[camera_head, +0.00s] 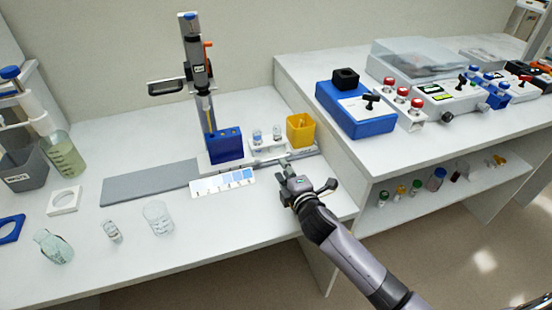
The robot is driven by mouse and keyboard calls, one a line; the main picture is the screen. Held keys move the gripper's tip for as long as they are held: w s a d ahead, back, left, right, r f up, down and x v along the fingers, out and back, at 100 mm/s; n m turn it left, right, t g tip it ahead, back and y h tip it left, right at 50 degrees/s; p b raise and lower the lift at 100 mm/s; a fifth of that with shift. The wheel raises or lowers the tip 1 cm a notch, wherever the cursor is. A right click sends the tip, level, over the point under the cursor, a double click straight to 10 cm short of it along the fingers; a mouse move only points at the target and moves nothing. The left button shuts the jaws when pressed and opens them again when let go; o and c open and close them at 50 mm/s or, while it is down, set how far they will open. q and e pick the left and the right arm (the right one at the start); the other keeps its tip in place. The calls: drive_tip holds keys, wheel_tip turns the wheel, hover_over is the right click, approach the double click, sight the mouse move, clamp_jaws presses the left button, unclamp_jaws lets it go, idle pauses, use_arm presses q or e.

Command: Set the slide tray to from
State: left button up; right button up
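A long grey flat strip (150,183) lies on the left bench and runs right, behind a white labelled strip with blue squares (223,181). A white tray-like base holds a blue block (225,146), two small clear vials (267,134) and a yellow cup (300,130). I cannot tell for certain which part is the slide tray. My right gripper (286,163) reaches in from the lower right, its tips at the front edge of this base, near a thin grey bar. Contact and finger opening are too small to make out. My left gripper is out of view.
A pipette stand (196,80) rises behind the blue block. The raised right bench carries a blue box (352,112). The front of the left bench near my arm is clear.

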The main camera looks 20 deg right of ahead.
sight(276, 159)
drive_tip(key=x, duration=0.6)
drive_tip(key=shift+w+f, duration=0.15)
drive_tip(key=shift+w, duration=0.4)
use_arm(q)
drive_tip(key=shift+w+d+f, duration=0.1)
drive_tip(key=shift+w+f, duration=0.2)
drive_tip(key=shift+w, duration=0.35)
use_arm(e)
clamp_jaws()
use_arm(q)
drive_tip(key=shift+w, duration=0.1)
